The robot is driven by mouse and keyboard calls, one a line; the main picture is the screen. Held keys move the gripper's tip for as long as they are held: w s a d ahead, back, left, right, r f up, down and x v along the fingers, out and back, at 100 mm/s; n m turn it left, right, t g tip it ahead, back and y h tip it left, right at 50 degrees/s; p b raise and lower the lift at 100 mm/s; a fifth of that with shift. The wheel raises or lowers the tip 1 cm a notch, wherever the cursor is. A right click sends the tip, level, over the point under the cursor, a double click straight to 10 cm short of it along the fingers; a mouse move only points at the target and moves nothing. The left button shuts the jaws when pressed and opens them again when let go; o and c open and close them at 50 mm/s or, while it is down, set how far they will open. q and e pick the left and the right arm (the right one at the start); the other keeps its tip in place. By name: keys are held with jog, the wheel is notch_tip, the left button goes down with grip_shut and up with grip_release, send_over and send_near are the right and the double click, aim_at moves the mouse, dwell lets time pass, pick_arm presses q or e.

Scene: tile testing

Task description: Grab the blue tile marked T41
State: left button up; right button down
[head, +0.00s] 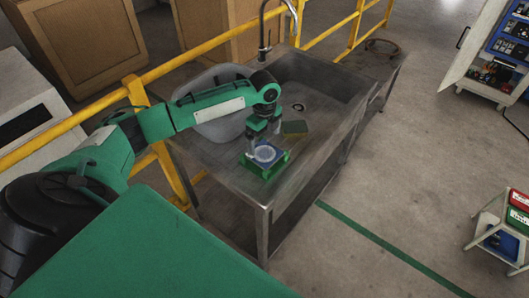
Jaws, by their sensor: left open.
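A blue tile (265,154) with a pale round patch lies in a green holder (262,171) near the front corner of the metal sink bench. Its marking is too small to read, so I cannot tell whether it says T41. My left gripper (263,143) points down at the tile's far side. It is open, with its fingers close to the tile. I cannot tell whether they touch it. My right gripper is out of view.
A grey tub (212,118) stands behind my forearm. A tap (264,30) and yellow railing (205,47) are at the back.

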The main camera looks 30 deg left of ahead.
aim_at(265, 153)
pick_arm(q)
jog(key=shift+f, duration=0.6)
jog(key=shift+f+p, duration=0.35)
jog(key=shift+p, duration=0.05)
notch_tip(265, 153, down, 4)
jog(key=shift+w+r+p, duration=0.1)
jog(key=shift+r+p, duration=0.1)
jog(key=shift+p, duration=0.55)
jog(key=shift+f, duration=0.4)
jog(key=shift+c, duration=0.2)
jog(key=c, duration=0.7)
jog(key=shift+c, duration=0.5)
jog(key=shift+w+r, duration=0.1)
jog(key=shift+r, duration=0.05)
